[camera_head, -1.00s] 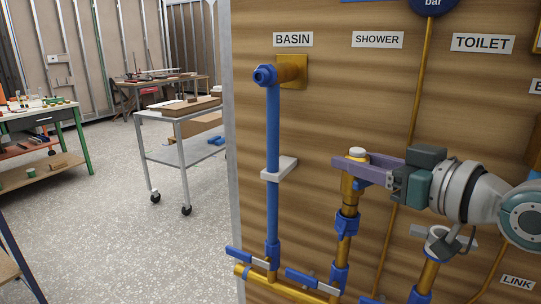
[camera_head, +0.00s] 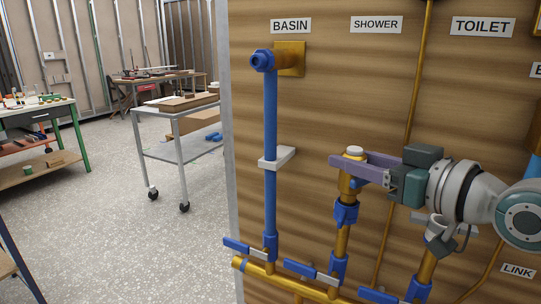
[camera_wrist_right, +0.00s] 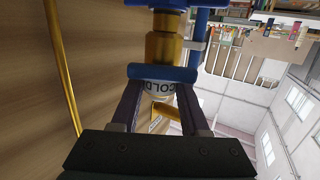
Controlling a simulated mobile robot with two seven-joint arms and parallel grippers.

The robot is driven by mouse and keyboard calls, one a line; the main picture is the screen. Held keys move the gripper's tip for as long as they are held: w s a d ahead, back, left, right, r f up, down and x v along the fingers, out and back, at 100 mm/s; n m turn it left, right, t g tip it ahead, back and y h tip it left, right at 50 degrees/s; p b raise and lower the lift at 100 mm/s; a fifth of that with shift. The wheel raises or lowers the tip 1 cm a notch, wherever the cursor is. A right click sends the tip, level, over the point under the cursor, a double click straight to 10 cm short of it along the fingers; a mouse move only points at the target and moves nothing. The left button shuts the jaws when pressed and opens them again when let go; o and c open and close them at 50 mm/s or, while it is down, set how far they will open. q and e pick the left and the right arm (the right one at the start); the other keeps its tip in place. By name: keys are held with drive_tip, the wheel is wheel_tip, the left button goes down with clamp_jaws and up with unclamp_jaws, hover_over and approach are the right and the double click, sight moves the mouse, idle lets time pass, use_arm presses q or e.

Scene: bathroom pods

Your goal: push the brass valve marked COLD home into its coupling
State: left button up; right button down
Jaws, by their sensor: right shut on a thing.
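The brass valve (camera_head: 347,186) stands upright on the board under the SHOWER sign, with a white cap on top. Below it is a blue coupling (camera_head: 345,212) on a brass pipe; whether the valve is fully seated cannot be told. My right gripper (camera_head: 350,160) comes in from the right and is shut around the valve's top. In the right wrist view, the white band marked COLD (camera_wrist_right: 160,88) sits between my two fingers, with a blue part across it and brass beyond. My left gripper is not in view.
A blue pipe (camera_head: 270,120) with a white bracket (camera_head: 277,158) rises to the left under BASIN. A brass manifold pipe (camera_head: 283,281) with blue-handled valves runs below. A thin brass pipe (camera_head: 411,95) passes behind my right gripper. Open floor and a trolley (camera_head: 180,125) lie left.

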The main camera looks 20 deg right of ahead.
drive_tip(key=shift+f, duration=0.1)
drive_tip(key=shift+c, duration=1.6)
unclamp_jaws()
drive_tip(key=shift+s, duration=0.1)
drive_tip(key=v, duration=0.9)
drive_tip(key=shift+s+p, duration=0.3)
drive_tip(key=shift+s, duration=0.05)
